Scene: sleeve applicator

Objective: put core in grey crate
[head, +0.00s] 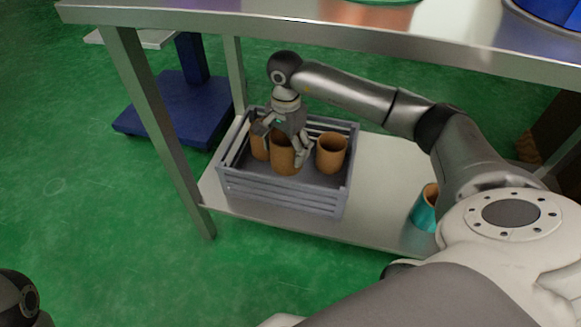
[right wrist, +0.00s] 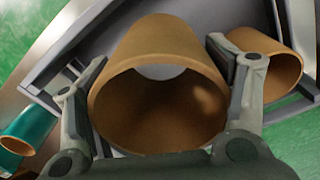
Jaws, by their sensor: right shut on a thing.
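My right gripper (head: 281,143) reaches down into the grey crate (head: 282,194) on the table's lower shelf. It is shut on a brown cardboard core (head: 285,158), one finger on each side. The held core stands roughly upright inside the crate walls; I cannot tell whether it touches the floor. In the right wrist view the held core (right wrist: 160,50) shows its open end between the fingers (right wrist: 155,95). Another brown core (head: 331,153) stands to its right in the crate, and one more (head: 259,147) to its left, partly hidden by the gripper. My left gripper is out of view.
A core with a teal sleeve (head: 426,211) is on the lower shelf (head: 385,185) to the right, partly hidden by my arm. The tabletop edge (head: 330,38) runs above my right arm. A table leg (head: 160,130) stands left of the crate.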

